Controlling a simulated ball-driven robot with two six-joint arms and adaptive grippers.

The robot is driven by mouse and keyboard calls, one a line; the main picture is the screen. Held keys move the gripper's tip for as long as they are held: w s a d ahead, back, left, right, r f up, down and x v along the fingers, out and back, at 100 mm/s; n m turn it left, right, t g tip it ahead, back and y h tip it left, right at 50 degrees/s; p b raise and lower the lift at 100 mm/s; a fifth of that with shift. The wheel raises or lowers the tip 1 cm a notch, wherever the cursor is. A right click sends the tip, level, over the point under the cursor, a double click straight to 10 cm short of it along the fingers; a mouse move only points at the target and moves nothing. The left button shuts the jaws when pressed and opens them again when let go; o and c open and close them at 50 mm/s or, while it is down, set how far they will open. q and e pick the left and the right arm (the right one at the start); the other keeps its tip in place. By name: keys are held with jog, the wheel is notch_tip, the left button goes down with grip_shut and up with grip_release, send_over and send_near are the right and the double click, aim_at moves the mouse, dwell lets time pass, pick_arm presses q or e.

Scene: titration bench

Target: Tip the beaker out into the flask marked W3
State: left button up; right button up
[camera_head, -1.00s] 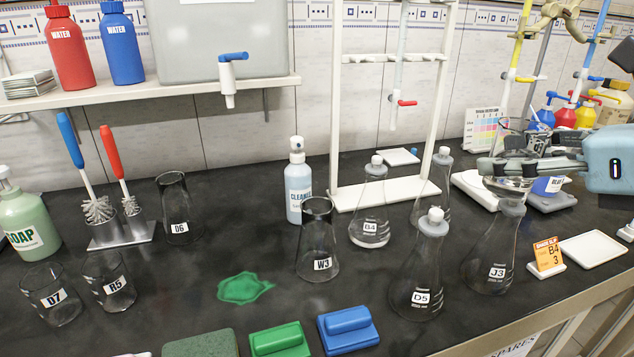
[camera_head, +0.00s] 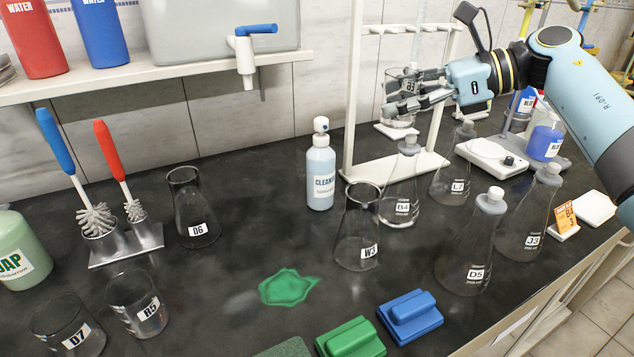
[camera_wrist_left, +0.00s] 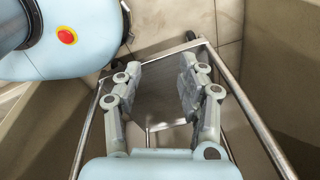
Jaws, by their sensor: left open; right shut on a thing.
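The flask marked W3 (camera_head: 357,232) stands upright and unstoppered on the black bench, right of the green spill, in the head view. My right gripper (camera_head: 408,95) is shut on a glass beaker (camera_head: 402,84), held raised near the white rack frame, above and behind W3. The beaker looks about upright, and its label is partly hidden by the fingers. My left gripper (camera_wrist_left: 158,85) is open and empty in the left wrist view, away from the bench top, over a metal-framed cart.
Stoppered flasks B4 (camera_head: 400,188), L7 (camera_head: 453,172), D5 (camera_head: 476,250) and J3 (camera_head: 531,220) crowd the right of W3. A cleaner bottle (camera_head: 320,170) stands behind W3. Flask D6 (camera_head: 191,212) is farther left. Blue (camera_head: 410,316) and green (camera_head: 350,340) blocks lie in front.

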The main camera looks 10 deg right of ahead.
jog(key=shift+w+a, duration=0.1)
jog(key=shift+a, duration=0.15)
jog(key=shift+a+f, duration=0.15)
jog(key=shift+s+a+f+n+t+p, duration=0.1)
jog(key=shift+s+f+n+t+p, duration=0.1)
jog(key=shift+s+n+t+p, duration=0.25)
jog(key=shift+s+a+n+h, duration=0.1)
jog(key=shift+n+h, duration=0.15)
jog(key=shift+h, duration=0.15)
jog(key=shift+s+a+r+p, duration=0.15)
jog(key=shift+r+p, duration=0.1)
jog(key=shift+p, duration=0.2)
jog(key=shift+s+a+r+n+t+h+p, duration=0.15)
jog(key=shift+s+n+t+h+p, duration=0.2)
jog(key=shift+n+t, duration=0.15)
pick_arm(q)
jog(key=shift+d+f+b, duration=0.2)
jog(key=shift+d+b, duration=0.3)
jog(key=shift+b, duration=0.9)
pick_arm(e)
jog(key=shift+s+a+f+n+t+h, duration=0.25)
jog(key=shift+s+f+n+t+h, duration=0.1)
jog(key=shift+f+n+t, duration=0.25)
jog(key=shift+s+a+f+n+t+h, duration=0.2)
jog(key=shift+s+f+n+t+h, duration=0.15)
jog(key=shift+f+n, duration=0.35)
jog(key=shift+s+a+f+n+t+h, duration=0.3)
jog(key=shift+f+n+t, duration=0.2)
jog(key=shift+n, duration=0.3)
